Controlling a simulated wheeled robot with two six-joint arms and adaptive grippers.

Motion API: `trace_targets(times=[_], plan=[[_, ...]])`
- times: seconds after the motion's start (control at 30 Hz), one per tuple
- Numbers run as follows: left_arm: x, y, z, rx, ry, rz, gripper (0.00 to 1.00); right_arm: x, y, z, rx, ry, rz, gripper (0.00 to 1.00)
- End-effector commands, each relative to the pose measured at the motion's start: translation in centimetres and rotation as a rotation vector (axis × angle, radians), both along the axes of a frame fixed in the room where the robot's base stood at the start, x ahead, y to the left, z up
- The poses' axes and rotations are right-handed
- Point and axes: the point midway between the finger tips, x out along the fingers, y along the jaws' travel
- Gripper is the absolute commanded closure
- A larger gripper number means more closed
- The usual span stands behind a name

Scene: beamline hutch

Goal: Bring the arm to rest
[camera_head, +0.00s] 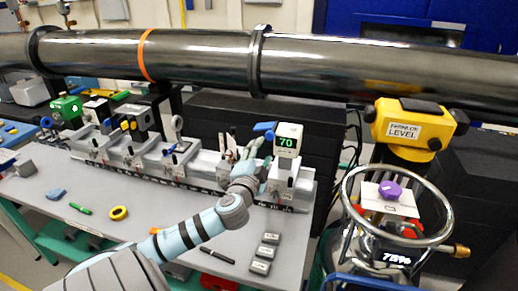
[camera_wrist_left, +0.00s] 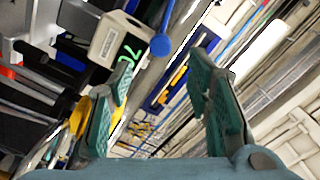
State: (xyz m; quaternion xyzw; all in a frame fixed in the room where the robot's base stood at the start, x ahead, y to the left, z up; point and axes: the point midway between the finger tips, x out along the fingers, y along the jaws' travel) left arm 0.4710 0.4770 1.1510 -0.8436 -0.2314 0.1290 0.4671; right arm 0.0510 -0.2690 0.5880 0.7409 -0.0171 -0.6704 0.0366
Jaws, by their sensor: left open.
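My left arm (camera_head: 190,236) reaches from the bottom left over the grey table toward the rail of instruments. My left gripper (camera_head: 246,158) is over the right part of the rail, just left of the white module with a green "70" display (camera_head: 287,140). In the left wrist view the two green fingers (camera_wrist_left: 164,72) stand wide apart with nothing held between them. That module (camera_wrist_left: 118,40) shows there beyond the left finger, with its blue knob. Whether a finger touches anything on the rail cannot be told. My right gripper is not in view.
A dark beam pipe (camera_head: 195,57) crosses above the rail. A yellow level instrument (camera_head: 412,124) and a metal vessel with a ring handle (camera_head: 392,225) stand at the right. Grey blocks (camera_head: 265,252), a black pen (camera_head: 217,255) and a yellow ring (camera_head: 118,213) lie on the table (camera_head: 150,205).

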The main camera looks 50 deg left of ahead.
Motion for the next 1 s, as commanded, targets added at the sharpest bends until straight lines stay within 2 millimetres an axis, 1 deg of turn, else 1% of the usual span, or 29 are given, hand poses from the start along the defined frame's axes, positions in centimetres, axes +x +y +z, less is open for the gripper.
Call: trace_targets(times=[0.03, 0.1, 0.2, 0.7, 0.77, 0.83, 0.87, 0.97, 1.0], plan=[[-0.9, -0.6, 0.0, 0.001, 0.002, -0.003, 0.55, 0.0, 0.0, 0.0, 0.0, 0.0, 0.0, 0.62], [-1.8, -1.1, 0.0, 0.002, 0.001, -0.001, 0.55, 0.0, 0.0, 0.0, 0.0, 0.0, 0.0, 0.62], [-2.5, -1.5, 0.0, 0.001, 0.001, 0.0, 0.55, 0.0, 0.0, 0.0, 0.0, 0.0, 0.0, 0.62], [-2.6, -1.5, 0.0, 0.0, -0.001, 0.001, 0.55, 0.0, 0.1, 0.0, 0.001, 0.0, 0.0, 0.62], [-2.7, -1.6, -0.2, -0.007, 0.004, 0.003, 0.55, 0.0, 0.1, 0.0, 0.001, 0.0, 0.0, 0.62], [-3.3, -1.9, -1.6, -0.048, 0.029, 0.015, 0.55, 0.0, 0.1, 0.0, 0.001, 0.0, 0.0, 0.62], [-3.8, -2.2, -2.7, -0.082, 0.05, 0.026, 0.55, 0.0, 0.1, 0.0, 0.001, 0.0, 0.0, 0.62], [-6.8, -4.3, -8.3, -0.251, 0.17, 0.079, 0.55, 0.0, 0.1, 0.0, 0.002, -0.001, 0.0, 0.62], [-8.5, -5.5, -10.9, -0.333, 0.234, 0.102, 0.55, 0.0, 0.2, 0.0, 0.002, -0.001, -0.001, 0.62]])
